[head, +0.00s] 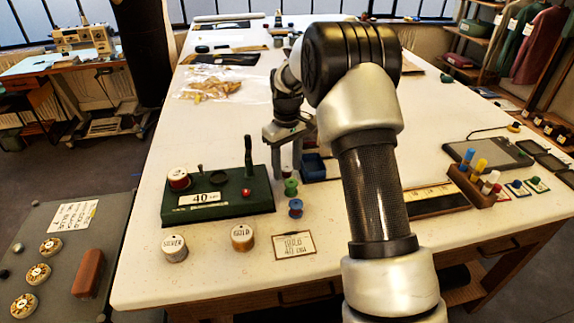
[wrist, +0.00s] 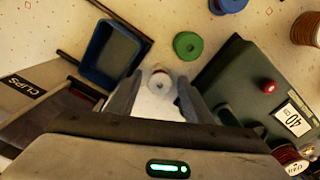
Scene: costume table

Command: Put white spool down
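A small white spool (wrist: 160,81) shows in the wrist view, end-on with its centre hole visible, between my gripper's fingertips. My gripper (wrist: 159,77) has its two grey fingers apart. A narrow gap seems to show on each side of the spool, though a bright white patch behind it blurs the outline. In the head view my gripper (head: 286,166) points down low over the table, just right of the dark green stand.
The green stand (head: 225,205) is left of my gripper and a blue tray (head: 313,169) is close on its right. A green spool (head: 291,187) and a blue spool (head: 296,208) stand in front. Silver (head: 174,248) and gold (head: 243,237) spools sit near the table's front edge.

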